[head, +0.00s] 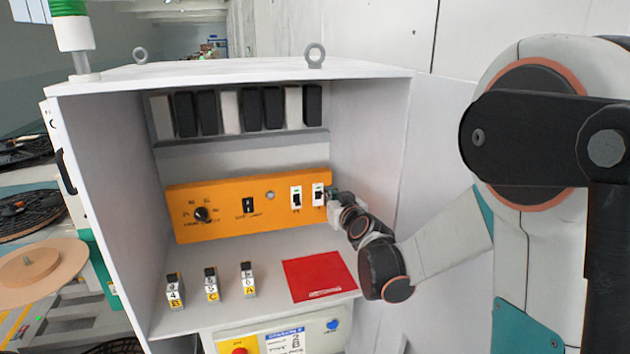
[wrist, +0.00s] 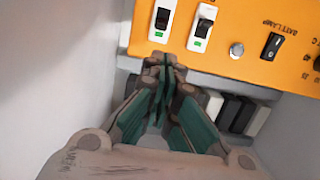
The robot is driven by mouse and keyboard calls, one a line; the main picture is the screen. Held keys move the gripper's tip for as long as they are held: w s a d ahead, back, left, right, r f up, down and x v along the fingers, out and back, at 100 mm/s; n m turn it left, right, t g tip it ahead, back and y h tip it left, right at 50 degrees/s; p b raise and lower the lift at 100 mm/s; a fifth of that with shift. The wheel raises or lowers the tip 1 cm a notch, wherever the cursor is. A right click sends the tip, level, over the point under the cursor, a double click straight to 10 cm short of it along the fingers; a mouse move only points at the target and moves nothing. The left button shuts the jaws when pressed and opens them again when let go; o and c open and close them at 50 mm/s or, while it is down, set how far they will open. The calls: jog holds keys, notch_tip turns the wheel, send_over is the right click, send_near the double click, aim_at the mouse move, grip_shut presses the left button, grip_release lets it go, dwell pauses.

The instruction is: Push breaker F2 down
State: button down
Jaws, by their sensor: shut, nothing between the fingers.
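Two white breakers with black levers sit side by side at the right end of the orange panel (head: 250,228). The left breaker (head: 296,197) and the right breaker (head: 318,194) have no label I can read, so I cannot tell which is F2. In the wrist view the picture is turned over: the right breaker (wrist: 162,19) is at the left, and the left breaker (wrist: 202,27) is beside it. My gripper (head: 333,196) is shut and empty, close by the right breaker. Its fingertips (wrist: 163,63) are just off the panel edge; contact is unclear.
A rotary knob (head: 201,214), a black rocker switch (head: 249,204) and a round button (head: 270,195) are on the panel. Several small labelled blocks (head: 211,284) and a red sheet (head: 318,276) lie on the cabinet floor. The cabinet's right wall (head: 365,150) is close to my wrist.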

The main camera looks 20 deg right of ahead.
aim_at(320, 194)
jog(key=shift+w+d, duration=0.15)
jog(key=w, duration=0.3)
jog(key=w+f, duration=0.1)
jog(key=w, duration=0.2)
jog(key=w+b, duration=0.1)
jog(key=w, duration=0.2)
jog(key=shift+w+f, duration=0.25)
jog(key=shift+w, duration=0.15)
jog(key=shift+s+f+b, duration=0.35)
jog(key=shift+f+b, duration=0.05)
jog(key=shift+b, duration=0.15)
dwell(0.7)
jog(key=shift+s+f+b, duration=0.6)
jog(key=shift+f+b, duration=0.3)
jog(key=shift+b, duration=0.1)
jog(key=shift+s+f+b, duration=0.2)
jog(key=shift+f+b, duration=1.1)
jog(key=shift+f, duration=0.15)
jog(key=shift+f, duration=0.15)
